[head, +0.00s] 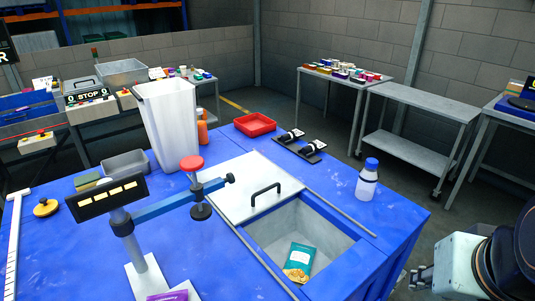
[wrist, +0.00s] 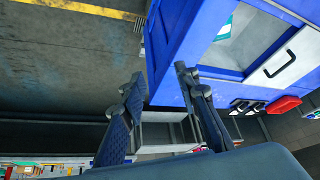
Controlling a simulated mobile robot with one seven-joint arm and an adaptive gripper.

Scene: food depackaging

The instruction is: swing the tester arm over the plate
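The tester has a blue arm (head: 160,208) pivoting on a grey post (head: 135,245) with a dark display (head: 108,197). The arm points right and away, with a red knob (head: 191,163) and a black foot (head: 200,211) near its outer end. The foot is over the blue table beside the grey lid. The pale plate (head: 147,281) is at the post's foot, apart from the foot. A purple packet (head: 172,296) shows at the plate's near edge, cut off by the frame. My gripper (wrist: 160,76) is open and empty, off the table's right side, far from the tester.
The lid (head: 262,180) with a black handle adjoins an open well holding a green packet (head: 299,262). A white bottle (head: 367,180), red tray (head: 255,124) and tall white bin (head: 166,120) stand on the table. The floor beside the table (wrist: 70,60) is clear.

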